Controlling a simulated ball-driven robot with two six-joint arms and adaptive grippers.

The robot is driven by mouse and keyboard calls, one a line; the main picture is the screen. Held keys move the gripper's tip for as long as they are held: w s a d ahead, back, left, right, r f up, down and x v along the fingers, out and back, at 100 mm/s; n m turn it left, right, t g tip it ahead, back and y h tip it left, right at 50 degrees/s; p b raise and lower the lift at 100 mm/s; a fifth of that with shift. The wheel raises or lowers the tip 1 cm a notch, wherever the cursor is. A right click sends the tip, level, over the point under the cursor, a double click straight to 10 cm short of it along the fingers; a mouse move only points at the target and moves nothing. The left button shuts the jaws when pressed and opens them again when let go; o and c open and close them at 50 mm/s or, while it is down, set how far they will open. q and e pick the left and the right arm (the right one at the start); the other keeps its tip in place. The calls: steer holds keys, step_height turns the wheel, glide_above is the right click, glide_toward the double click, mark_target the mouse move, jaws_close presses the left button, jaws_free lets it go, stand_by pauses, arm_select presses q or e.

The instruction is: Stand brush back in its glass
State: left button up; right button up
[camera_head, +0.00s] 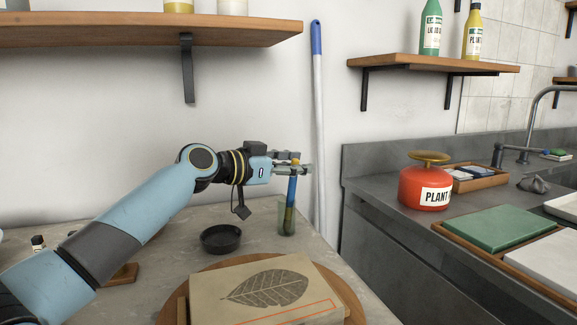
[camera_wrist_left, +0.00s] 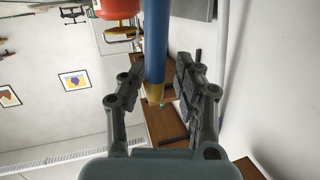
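The brush (camera_head: 291,190), with a blue handle and a yellow top end, stands nearly upright in the clear greenish glass (camera_head: 281,217) on the grey worktop. Its lower part shows inside the glass. My left gripper (camera_head: 293,162) is level with the top of the handle, above the glass rim. In the left wrist view, the blue handle (camera_wrist_left: 155,45) passes between the two fingers (camera_wrist_left: 159,75). The fingers are apart, with a gap visible beside the handle. The glass is not seen in the wrist view. My right gripper is out of view.
A black round dish (camera_head: 221,239) sits left of the glass. A leaf-print block (camera_head: 265,288) lies on a round wooden board in front. A blue-topped white pole (camera_head: 318,110) leans against the wall behind. A red can (camera_head: 424,188) and green slab (camera_head: 491,226) occupy the right counter.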

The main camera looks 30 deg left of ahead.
arm_select(q)
steer(key=v, duration=1.2)
steer(key=shift+d, duration=0.1)
stand_by(0.5)
